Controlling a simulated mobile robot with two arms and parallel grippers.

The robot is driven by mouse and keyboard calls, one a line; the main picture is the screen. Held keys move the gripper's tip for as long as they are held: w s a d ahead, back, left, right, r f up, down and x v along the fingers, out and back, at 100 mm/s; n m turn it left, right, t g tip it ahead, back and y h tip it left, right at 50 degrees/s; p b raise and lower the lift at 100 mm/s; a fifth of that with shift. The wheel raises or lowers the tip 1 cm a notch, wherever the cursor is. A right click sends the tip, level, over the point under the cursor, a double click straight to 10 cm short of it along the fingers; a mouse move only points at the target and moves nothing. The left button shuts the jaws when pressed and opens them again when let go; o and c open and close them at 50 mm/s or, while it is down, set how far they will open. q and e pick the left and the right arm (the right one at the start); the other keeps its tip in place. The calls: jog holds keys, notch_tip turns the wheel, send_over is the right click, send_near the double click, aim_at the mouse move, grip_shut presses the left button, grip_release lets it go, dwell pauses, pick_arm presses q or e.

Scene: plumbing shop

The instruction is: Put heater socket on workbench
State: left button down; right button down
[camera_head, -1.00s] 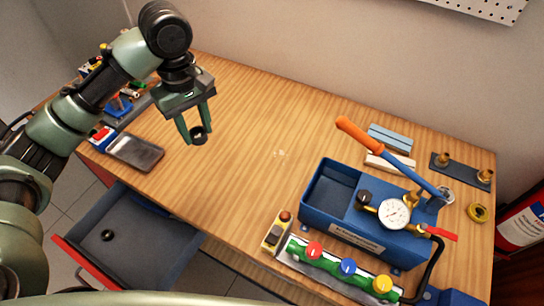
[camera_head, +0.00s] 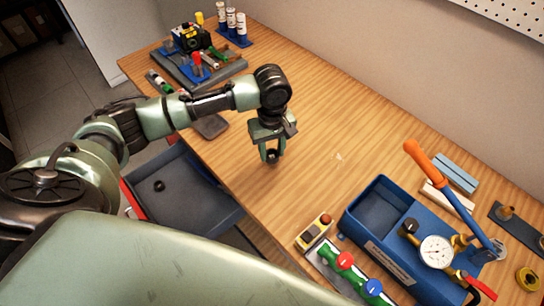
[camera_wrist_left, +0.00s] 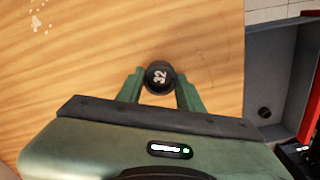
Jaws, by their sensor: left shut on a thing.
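My left gripper (camera_head: 270,155) is shut on a small black heater socket (camera_head: 271,155), low over the wooden workbench (camera_head: 318,118). I cannot tell whether the socket touches the bench top. A second black round piece (camera_head: 159,186) lies in the open drawer (camera_head: 190,205). My right gripper is not in view.
A blue pressure test pump (camera_head: 400,235) with an orange handle stands at the right. A green manifold (camera_head: 345,270) and a yellow control box (camera_head: 314,232) are in front. A toolset tray (camera_head: 205,70) is at the far left. The middle bench is clear.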

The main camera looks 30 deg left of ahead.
aim_at(272, 153)
pick_arm(q)
jog(key=shift+f, duration=1.9)
jog(key=c, duration=0.9)
grip_release()
jog(key=shift+f, duration=0.1)
notch_tip(272, 153, up, 11)
jog(key=shift+r+b, duration=0.15)
jog(key=shift+b, duration=0.7)
jog(key=shift+r, duration=0.5)
